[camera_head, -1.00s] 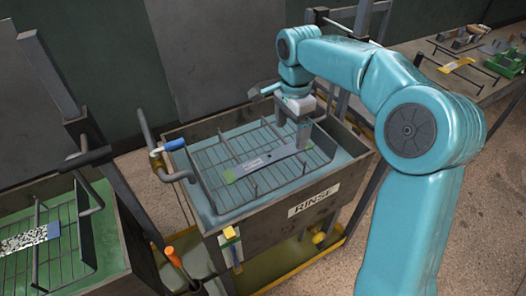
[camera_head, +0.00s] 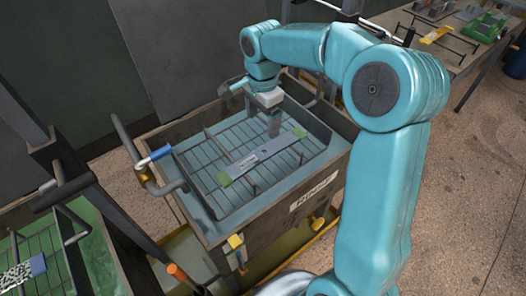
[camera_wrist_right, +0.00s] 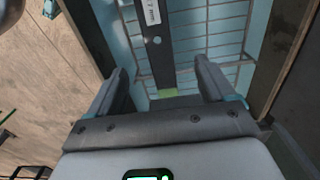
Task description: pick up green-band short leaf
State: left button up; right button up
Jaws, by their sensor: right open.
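The green-band short leaf (camera_head: 262,154) is a flat grey strip with green bands at its ends and a pale label. It lies on the wire rack in the rinse tank. My right gripper (camera_head: 274,130) is open and points down near the leaf's right half. In the right wrist view the leaf (camera_wrist_right: 155,45) runs up between the spread fingers (camera_wrist_right: 160,75), and its green end (camera_wrist_right: 167,92) shows between them. A gap shows on both sides, so the fingers do not grip it. My left gripper is not in view.
The rinse tank (camera_head: 322,198) has raised walls, and rack bars (camera_head: 217,145) stand up around the leaf. A blue-gripped handle (camera_head: 155,156) is at its left. A green tank (camera_head: 98,255) with another speckled strip (camera_head: 22,272) is at lower left. A bench with a yellow-banded strip (camera_head: 436,34) stands back right.

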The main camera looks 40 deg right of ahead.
send_over(264, 151)
jog(key=f, duration=0.5)
jog(key=shift+w+a+f, duration=0.15)
jog(key=shift+w+f, duration=0.15)
jog(key=shift+f, duration=0.05)
jog(key=shift+s+f, duration=0.25)
jog(key=shift+f, duration=0.25)
jog(key=f+p, duration=0.1)
jog(key=f, duration=0.4)
jog(key=shift+s, duration=0.2)
jog(key=c, duration=1.4)
jog(key=shift+c, duration=0.4)
jog(key=shift+w+r, duration=0.1)
jog(key=shift+r, duration=0.05)
